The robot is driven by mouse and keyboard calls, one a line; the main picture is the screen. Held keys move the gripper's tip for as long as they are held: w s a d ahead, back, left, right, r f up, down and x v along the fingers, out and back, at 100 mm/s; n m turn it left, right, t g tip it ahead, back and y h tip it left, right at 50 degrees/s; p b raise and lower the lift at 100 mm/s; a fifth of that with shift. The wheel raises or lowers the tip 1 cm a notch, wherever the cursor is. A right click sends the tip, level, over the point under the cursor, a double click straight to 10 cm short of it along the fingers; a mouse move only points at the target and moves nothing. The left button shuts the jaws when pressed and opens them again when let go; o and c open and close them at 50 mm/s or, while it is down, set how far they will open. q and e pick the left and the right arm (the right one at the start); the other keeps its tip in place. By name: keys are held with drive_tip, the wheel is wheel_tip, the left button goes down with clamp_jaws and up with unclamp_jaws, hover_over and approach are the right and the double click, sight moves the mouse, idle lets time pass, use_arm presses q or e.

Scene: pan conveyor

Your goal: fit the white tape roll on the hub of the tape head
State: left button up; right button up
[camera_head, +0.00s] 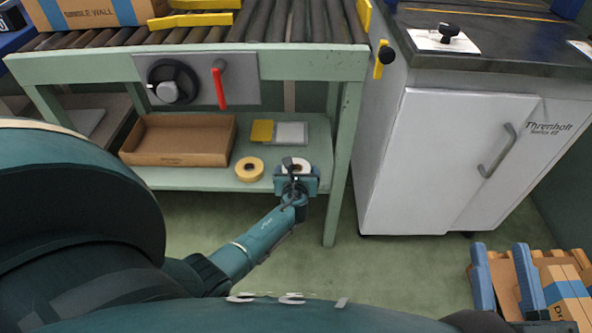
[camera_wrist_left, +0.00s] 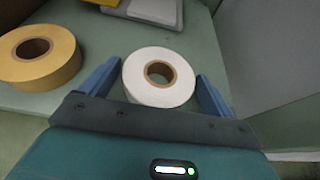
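The white tape roll (camera_wrist_left: 140,83) lies flat on the green lower shelf (camera_wrist_left: 105,112), its brown core facing up. My left gripper (camera_wrist_left: 159,78) is open, with one blue finger on each side of the roll and small gaps showing. In the head view the gripper (camera_head: 297,176) reaches the shelf's front edge and partly hides the white roll (camera_head: 304,165). A grey panel under the conveyor carries a dark round hub with a pale centre (camera_head: 170,84), apparently the tape head, and a red lever (camera_head: 219,88). The hub bears no white roll. My right gripper is not in view.
A yellow tape roll (camera_head: 249,169) lies left of the white one and shows in the left wrist view (camera_wrist_left: 62,72). Behind are a cardboard tray (camera_head: 180,158), a yellow block (camera_head: 262,131) and a grey pad (camera_head: 291,133). A table leg (camera_head: 340,170) and white cabinet (camera_head: 440,150) stand right.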

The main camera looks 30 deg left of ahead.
use_arm(q)
drive_tip(key=c, duration=0.9)
